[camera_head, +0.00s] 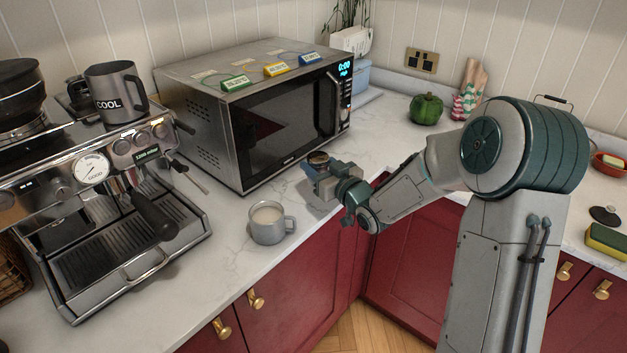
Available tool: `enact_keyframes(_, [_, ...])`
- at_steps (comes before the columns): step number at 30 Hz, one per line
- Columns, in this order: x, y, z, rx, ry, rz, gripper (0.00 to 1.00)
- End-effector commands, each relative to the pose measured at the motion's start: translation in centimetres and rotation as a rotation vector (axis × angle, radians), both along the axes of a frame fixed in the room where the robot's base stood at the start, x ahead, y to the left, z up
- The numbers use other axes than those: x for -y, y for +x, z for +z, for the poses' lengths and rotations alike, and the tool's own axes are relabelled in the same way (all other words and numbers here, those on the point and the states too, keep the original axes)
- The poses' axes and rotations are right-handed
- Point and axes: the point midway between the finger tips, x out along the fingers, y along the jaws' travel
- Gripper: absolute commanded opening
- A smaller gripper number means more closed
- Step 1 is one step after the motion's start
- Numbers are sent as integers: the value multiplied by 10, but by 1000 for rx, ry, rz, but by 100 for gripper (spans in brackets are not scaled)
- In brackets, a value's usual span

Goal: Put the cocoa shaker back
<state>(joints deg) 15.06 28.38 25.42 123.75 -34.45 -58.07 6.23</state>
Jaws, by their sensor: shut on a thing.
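The cocoa shaker (318,158) shows as a small round container with a brownish top; most of its body is hidden by my gripper. My gripper (317,174) is shut on it, in front of the microwave door and near the counter's front edge. I cannot tell whether the shaker touches the counter. A grey mug (268,226) with a pale drink stands on the counter, left of and nearer than my gripper.
A coffee machine (139,150) with a dark "COOL" mug (112,92) on top fills the left. A green pepper (426,108) stands beyond my arm. A sponge (607,240) and red bowl (608,165) are far right. The counter between mug and microwave is clear.

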Motion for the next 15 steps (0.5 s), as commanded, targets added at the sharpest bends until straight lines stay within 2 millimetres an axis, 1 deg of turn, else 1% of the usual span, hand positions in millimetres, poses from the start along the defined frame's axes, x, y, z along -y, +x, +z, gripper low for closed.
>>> enact_keyframes(1, [-6,2,-4,-2,2,2,24])
enact_keyframes(4, [-12,4,-7,1,1,0,24])
enact_keyframes(7, [-13,4,-15,-1,0,-1,24])
enact_keyframes(12, [-13,4,-37,-3,1,-1,24])
enact_keyframes(15, [-13,4,-45,-1,0,-1,24])
